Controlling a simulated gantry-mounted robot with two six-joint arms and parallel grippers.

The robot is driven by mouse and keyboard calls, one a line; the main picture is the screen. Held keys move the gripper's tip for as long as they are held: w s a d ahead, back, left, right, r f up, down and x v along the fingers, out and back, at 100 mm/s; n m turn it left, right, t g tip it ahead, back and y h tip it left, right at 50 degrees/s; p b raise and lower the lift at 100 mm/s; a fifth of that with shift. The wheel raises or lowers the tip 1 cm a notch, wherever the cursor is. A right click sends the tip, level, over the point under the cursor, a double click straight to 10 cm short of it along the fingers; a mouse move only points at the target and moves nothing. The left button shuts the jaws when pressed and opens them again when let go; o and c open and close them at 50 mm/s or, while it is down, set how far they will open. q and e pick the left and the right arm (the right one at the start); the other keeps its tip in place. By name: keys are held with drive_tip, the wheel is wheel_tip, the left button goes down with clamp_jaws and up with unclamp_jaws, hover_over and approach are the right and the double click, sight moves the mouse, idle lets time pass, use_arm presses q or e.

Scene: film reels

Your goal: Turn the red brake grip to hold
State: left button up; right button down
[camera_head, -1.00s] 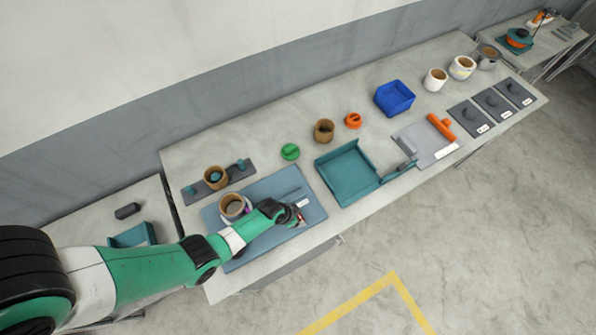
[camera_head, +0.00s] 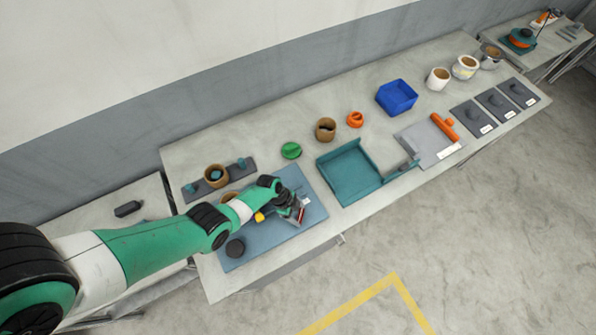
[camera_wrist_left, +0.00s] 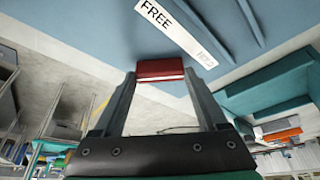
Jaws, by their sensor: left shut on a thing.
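The red brake grip (camera_wrist_left: 160,69) lies between the two fingertips of my left gripper (camera_wrist_left: 162,82) in the left wrist view, and the jaws are shut on it. In the head view the left gripper (camera_head: 299,212) is over the right part of the blue plate (camera_head: 312,200), with a little of the red grip (camera_head: 301,215) showing. A white label strip (camera_wrist_left: 175,30) beside the grip reads FREE at one end; smaller lettering at its other end is hard to read. My right gripper is not in view.
A tan cup-like reel core (camera_head: 229,197) on the plate is partly hidden by my left arm. A dark round knob (camera_head: 235,248) sits at the plate's lower left. A teal tray (camera_head: 350,178) stands right of the plate. A green round piece (camera_head: 291,150) lies behind it.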

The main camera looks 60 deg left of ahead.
use_arm(q)
drive_tip(key=shift+m, duration=0.3)
drive_tip(key=o, duration=1.3)
